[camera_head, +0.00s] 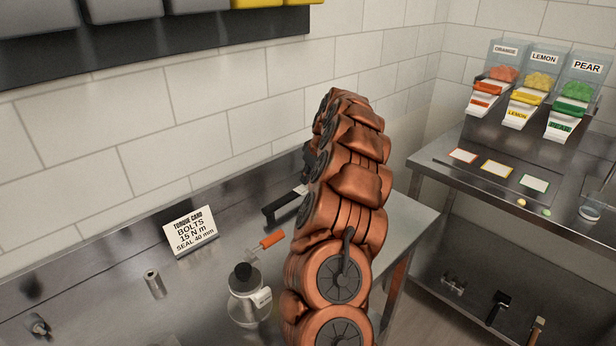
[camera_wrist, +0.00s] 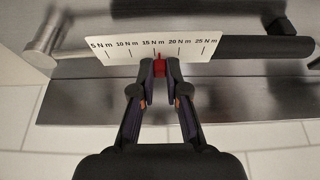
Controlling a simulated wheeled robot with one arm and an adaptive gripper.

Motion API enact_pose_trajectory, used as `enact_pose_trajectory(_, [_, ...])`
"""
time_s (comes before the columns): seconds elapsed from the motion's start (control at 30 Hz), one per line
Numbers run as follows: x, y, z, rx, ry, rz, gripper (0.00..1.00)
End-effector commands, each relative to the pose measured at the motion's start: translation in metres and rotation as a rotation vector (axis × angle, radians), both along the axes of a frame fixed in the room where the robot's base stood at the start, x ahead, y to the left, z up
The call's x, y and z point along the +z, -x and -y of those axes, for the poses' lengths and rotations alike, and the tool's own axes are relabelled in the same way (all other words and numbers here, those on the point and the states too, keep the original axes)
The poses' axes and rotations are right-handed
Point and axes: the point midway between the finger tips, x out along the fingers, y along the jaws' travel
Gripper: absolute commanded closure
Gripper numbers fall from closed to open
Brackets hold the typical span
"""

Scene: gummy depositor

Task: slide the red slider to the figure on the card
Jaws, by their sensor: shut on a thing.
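The torque card (camera_head: 190,232) stands on the bench in the head view and reads "BOLTS 15 N m, SEAL 40 mm". In the wrist view a white scale plate (camera_wrist: 95,48) on a dark bar (camera_wrist: 255,47) carries figures from 5 to 25 N m. The red slider (camera_wrist: 158,66) is at the plate's lower edge, below the 15 N m figure, perhaps slightly to its right. My gripper (camera_wrist: 159,70) is shut on the slider, with a fingertip on each side. In the head view my arm hides most of the gripper and the slider.
A clear bottle with a black cap (camera_head: 245,295), an orange-handled tool (camera_head: 270,240) and a metal cylinder (camera_head: 153,284) stand or lie on the bench. A tiled wall (camera_head: 150,150) rises behind. Candy dispensers (camera_head: 540,85) stand on another bench at right.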

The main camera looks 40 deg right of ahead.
Motion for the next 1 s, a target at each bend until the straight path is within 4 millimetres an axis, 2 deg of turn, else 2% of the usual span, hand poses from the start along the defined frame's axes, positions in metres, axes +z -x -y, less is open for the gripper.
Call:
enact_pose_trajectory(0.9, [0.0009,-0.0002,0.0048,0.000,0.000,0.001,1.00])
enact_pose_trajectory(0.93, [0.0009,-0.0002,0.0048,0.000,0.000,0.001,0.85])
enact_pose_trajectory(1.0, [0.0009,-0.0002,0.0048,0.000,0.000,0.001,0.78])
